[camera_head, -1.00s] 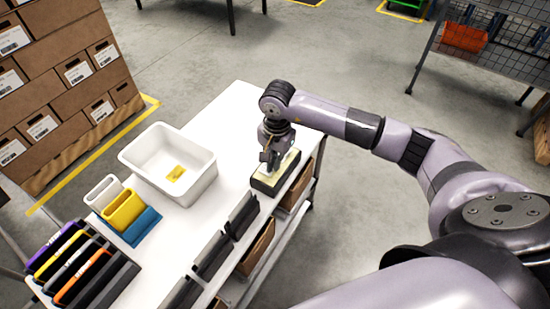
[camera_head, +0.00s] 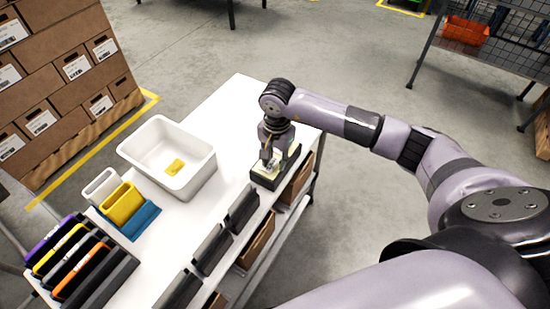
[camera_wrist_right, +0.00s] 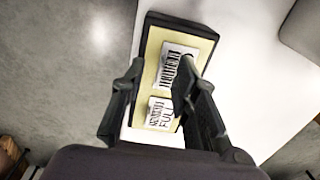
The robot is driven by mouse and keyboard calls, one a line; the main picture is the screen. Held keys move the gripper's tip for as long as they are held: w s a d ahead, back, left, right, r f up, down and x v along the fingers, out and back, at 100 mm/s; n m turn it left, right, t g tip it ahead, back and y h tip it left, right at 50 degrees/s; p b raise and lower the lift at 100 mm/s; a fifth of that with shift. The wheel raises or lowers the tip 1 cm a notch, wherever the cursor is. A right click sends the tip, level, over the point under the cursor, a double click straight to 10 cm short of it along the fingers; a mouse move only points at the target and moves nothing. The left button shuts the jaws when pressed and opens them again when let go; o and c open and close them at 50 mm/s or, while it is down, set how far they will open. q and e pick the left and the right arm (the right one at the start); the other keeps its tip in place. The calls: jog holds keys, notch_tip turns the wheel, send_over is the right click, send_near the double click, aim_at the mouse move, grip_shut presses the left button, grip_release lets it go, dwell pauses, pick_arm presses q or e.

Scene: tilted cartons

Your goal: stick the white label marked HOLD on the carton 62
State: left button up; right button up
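The label holder is a black-rimmed tray with a pale yellow pad (camera_wrist_right: 153,55), at the table's right edge; it also shows in the head view (camera_head: 259,179). White printed labels lie on the pad. The farther label (camera_wrist_right: 178,68) has barcode-like print. The nearer label (camera_wrist_right: 159,113) seems to read "FUL"; I cannot make out HOLD on either. Contact is unclear. Cartons (camera_head: 77,68) are stacked at upper left; I cannot read a 62. My left gripper is not in view.
A white bin (camera_head: 140,141) with a yellow piece inside stands on the white table (camera_head: 238,95). Yellow, white and blue holders (camera_head: 122,203) and a rack of coloured items (camera_head: 75,262) stand nearer. Dark holders (camera_head: 211,250) line the right edge, above brown boxes (camera_head: 256,245).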

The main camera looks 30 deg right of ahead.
jog(key=shift+r, duration=0.1)
notch_tip(320, 180, up, 18)
jog(key=p, duration=0.2)
jog(key=shift+s+p, duration=0.15)
jog(key=shift+p, duration=0.25)
dwell(0.5)
jog(key=shift+d, duration=0.1)
dwell(0.3)
